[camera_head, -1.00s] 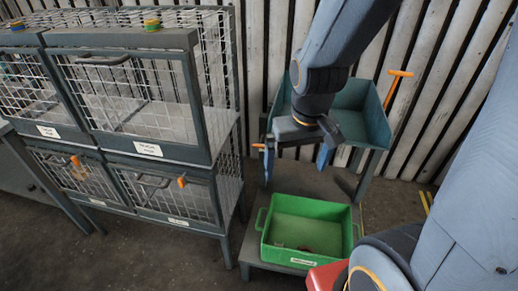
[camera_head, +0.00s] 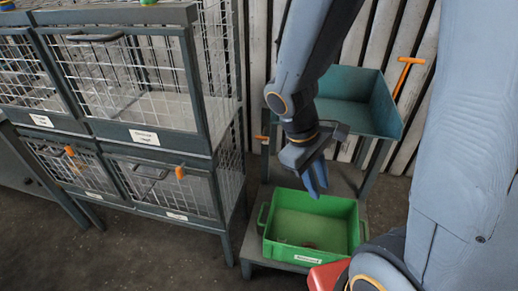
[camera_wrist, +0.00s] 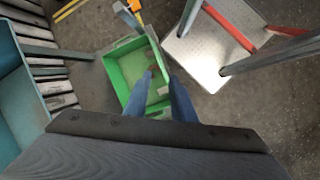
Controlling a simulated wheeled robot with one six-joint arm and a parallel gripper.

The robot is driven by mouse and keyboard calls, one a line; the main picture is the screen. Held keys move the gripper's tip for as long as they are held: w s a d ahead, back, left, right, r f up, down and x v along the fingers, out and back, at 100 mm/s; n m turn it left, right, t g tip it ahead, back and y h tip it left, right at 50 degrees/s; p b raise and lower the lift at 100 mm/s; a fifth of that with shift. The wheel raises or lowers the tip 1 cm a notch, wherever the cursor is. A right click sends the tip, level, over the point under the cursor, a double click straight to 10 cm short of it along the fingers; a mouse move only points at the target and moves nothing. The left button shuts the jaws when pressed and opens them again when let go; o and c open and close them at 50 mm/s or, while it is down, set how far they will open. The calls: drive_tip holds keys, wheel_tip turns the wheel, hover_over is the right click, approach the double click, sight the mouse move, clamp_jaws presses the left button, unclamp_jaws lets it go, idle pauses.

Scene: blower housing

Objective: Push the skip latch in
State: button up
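The teal skip (camera_head: 345,112) sits on a grey stand against the slatted wall. A small orange piece (camera_head: 262,138), which looks like the skip latch, sticks out at the left of the stand, below the skip's rim. Whether it is in or out is too small to tell. My gripper (camera_head: 315,182) is in front of the skip, to the right of this piece and apart from it, pointing down above the green crate. In the wrist view its two blue fingers (camera_wrist: 161,76) are apart with nothing between them. The teal skip shows at the wrist view's left edge (camera_wrist: 20,105).
The green crate (camera_head: 268,232) stands on a low grey platform below my gripper. An orange-handled lever (camera_head: 405,68) rises at the skip's right. Wire cages (camera_head: 140,136) with orange latches fill the left. A metal plate with a red edge (camera_wrist: 215,45) shows in the wrist view.

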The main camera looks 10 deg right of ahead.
drive_tip(key=w+d+f+n+h+b, duration=0.1)
drive_tip(key=d+f+n+h+b, duration=0.1)
drive_tip(key=f+n, duration=0.1)
drive_tip(key=w+d+f+n+h+b, duration=0.1)
drive_tip(key=f, duration=0.1)
drive_tip(key=shift+w+d+n, duration=0.25)
drive_tip(key=shift+w+n, duration=0.1)
drive_tip(key=shift+n, duration=0.05)
clamp_jaws()
drive_tip(key=n+t+b, duration=1.3)
drive_tip(key=n+t, duration=0.3)
drive_tip(key=n, duration=0.4)
approach(264, 132)
drive_tip(key=shift+w+d+f, duration=0.15)
drive_tip(key=shift+w+f, duration=0.2)
drive_tip(key=shift+w, duration=0.1)
drive_tip(key=shift+w+d+f, duration=0.15)
drive_tip(key=shift+w+f, duration=0.15)
drive_tip(key=shift+w, duration=0.15)
